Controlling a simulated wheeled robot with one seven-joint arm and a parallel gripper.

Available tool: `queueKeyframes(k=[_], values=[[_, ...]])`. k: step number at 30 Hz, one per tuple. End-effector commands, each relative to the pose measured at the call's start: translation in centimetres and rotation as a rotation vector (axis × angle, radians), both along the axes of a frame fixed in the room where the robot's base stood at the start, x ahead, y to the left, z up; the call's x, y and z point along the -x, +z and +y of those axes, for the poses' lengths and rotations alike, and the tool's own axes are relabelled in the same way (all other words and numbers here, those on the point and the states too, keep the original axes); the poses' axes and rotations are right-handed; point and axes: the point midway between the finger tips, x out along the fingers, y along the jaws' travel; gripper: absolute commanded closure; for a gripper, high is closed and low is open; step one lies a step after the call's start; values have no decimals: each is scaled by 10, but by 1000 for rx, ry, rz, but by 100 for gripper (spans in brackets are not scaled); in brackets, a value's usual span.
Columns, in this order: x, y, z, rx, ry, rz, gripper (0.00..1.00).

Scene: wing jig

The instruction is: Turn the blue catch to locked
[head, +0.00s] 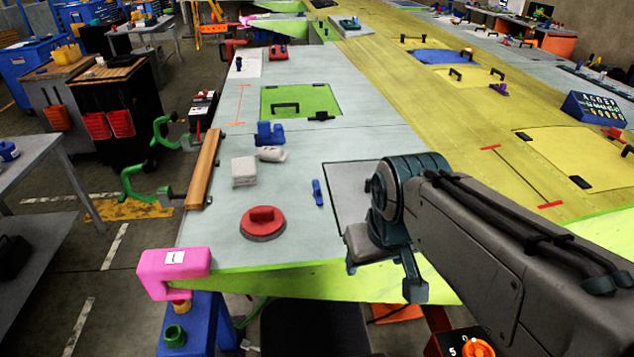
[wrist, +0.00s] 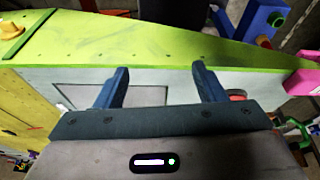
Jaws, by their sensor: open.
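The blue catch (head: 318,192) is a small, narrow blue piece on the pale wing skin, just left of a black-outlined grey panel (head: 345,185). It lies lengthwise along the wing, and I cannot read its setting. My gripper (head: 385,268) is right of the catch and nearer the wing's front edge, apart from it. In the wrist view my gripper (wrist: 160,78) has its two blue fingers spread with nothing between them. I cannot make out the catch in the wrist view.
A red round handle (head: 263,221) sits left of the catch. A white block (head: 244,171) and a blue block (head: 270,133) stand farther back. A pink clamp (head: 175,270) grips the near left corner. Green clamps (head: 140,185) hold a wooden strip (head: 202,170) at the left edge.

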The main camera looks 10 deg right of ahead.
Motion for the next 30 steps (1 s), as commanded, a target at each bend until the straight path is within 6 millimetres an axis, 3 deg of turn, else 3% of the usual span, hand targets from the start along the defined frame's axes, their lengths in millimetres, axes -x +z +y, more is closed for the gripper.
queueKeyframes(k=[6, 15, 24, 30], values=[[-72, 41, 10, 106, 292, 72, 36], [-175, 74, 30, 203, 733, 173, 36], [-269, 73, 47, 233, 1164, 243, 36], [-308, 62, 51, 225, 1370, 261, 36]])
